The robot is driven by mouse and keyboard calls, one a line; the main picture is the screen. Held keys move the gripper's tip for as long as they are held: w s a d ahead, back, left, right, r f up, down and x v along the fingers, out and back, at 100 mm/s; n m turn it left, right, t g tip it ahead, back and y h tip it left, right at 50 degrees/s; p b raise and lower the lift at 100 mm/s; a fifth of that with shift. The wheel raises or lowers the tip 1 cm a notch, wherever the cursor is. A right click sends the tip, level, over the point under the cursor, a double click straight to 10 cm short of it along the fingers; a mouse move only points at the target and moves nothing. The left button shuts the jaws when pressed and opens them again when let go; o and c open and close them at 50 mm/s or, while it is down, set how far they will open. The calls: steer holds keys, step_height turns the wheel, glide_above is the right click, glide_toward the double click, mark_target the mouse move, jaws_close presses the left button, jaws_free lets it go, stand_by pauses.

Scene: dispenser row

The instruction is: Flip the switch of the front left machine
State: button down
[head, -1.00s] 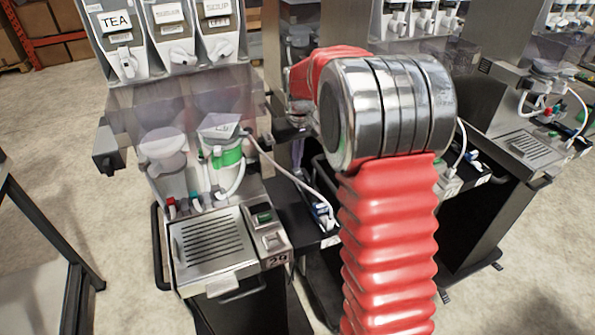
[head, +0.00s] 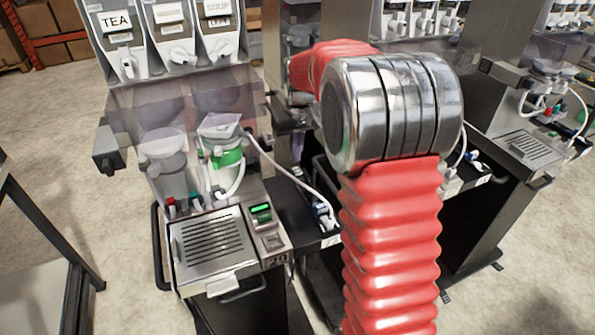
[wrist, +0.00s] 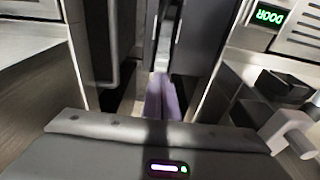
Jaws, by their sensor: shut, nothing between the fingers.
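The nearest machine at the left (head: 215,285) carries the number 29 and has a drip grille on its front. Its control panel has a small display (head: 262,213) that glows green, with a pale square rocker-like switch (head: 274,241) below it. I cannot tell the switch's position. In the wrist view, a lit green display (wrist: 270,15) reads DOOR, upside down, at the upper right. My gripper (wrist: 162,98) shows as pale lilac fingers, shut and empty, pointing into a dark gap between metal panels. In the head view my arm largely hides it, behind and right of the machine's panel.
Dispensers marked TEA and other labels (head: 160,40) top the machine. A white hose (head: 300,180) runs from its green-banded cup to the right. Other machines (head: 520,145) stand at the right. A dark frame (head: 40,220) is at the left edge, with bare floor between.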

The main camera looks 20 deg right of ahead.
mark_target(296, 169)
steer(key=shift+r, duration=2.2)
steer(key=shift+s, duration=0.15)
